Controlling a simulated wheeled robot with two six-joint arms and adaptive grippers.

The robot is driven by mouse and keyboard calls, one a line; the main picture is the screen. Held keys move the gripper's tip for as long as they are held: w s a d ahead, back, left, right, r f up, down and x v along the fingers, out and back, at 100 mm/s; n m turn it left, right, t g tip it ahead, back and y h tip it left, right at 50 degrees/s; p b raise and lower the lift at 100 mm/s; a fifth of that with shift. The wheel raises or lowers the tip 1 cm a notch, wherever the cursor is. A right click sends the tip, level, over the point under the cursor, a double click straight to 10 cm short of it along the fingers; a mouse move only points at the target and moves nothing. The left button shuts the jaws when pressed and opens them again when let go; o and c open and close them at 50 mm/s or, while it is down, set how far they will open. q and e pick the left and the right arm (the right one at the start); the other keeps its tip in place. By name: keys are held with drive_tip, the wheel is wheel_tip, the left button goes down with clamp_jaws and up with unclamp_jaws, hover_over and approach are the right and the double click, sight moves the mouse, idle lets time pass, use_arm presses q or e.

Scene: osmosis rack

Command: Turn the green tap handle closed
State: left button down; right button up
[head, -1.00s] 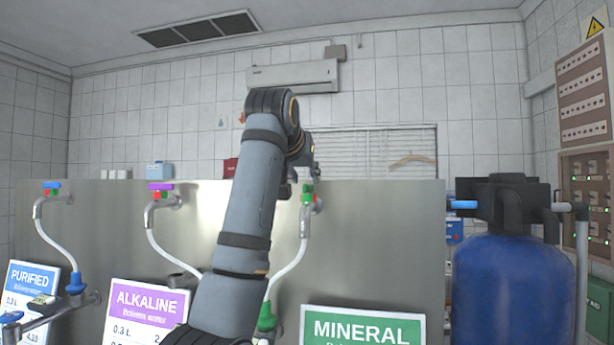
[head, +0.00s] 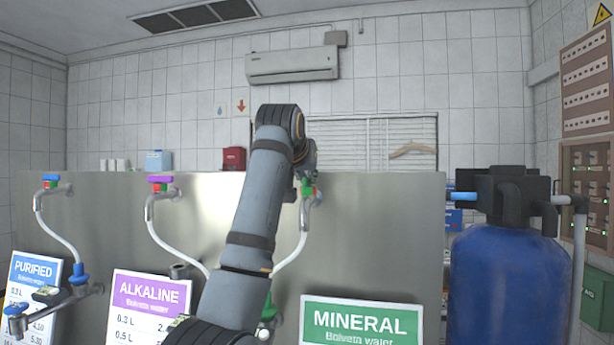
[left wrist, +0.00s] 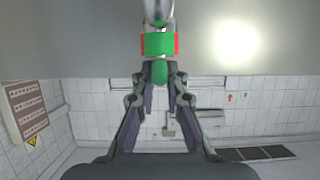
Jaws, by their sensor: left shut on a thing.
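The green tap handle (left wrist: 160,72) is between the fingertips of my left gripper (left wrist: 160,80) in the left wrist view. The fingers are shut on it from both sides. Beyond it are the tap's green and red collar (left wrist: 158,44) and metal spout. In the head view the tap (head: 308,190) stands at the steel panel's top edge, above the MINERAL sign. My left gripper (head: 307,176) is at its top, and arm and fingers hide much of the handle, so its exact angle is unclear. My right gripper is out of view.
The purple-handled tap (head: 160,180) and blue-handled tap (head: 51,178) stand to the left along the steel panel (head: 390,235). A white hose (head: 292,255) hangs below the green tap. A blue tank (head: 510,285) stands at right. The panel right of the green tap is clear.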

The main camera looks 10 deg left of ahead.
use_arm(q)
drive_tip(key=shift+r, duration=0.1)
drive_tip(key=shift+d+r+n+y+p, duration=0.1)
drive_tip(key=shift+d+n+y+p, duration=0.1)
drive_tip(key=shift+n+y+p, duration=0.9)
drive_tip(key=n+g+y+p, duration=0.1)
drive_tip(key=n+y+p, duration=0.1)
drive_tip(key=p, duration=0.1)
drive_tip(key=n+g+y+p, duration=0.1)
drive_tip(key=n+y+p, duration=0.1)
drive_tip(key=p, duration=0.1)
drive_tip(key=n+g+y+p, duration=0.1)
drive_tip(key=y+p, duration=0.1)
drive_tip(key=p, duration=0.1)
drive_tip(key=shift+w+d+r+n+y, duration=0.15)
drive_tip(key=shift+d+r+n+y, duration=0.15)
drive_tip(key=shift+d+r+n, duration=0.1)
drive_tip(key=n+g+y+p, duration=0.2)
drive_tip(key=p, duration=0.1)
drive_tip(key=shift+w+f, duration=0.1)
drive_tip(key=shift+f, duration=0.3)
drive_tip(key=shift+n+p, duration=0.3)
drive_tip(key=shift+p, duration=0.05)
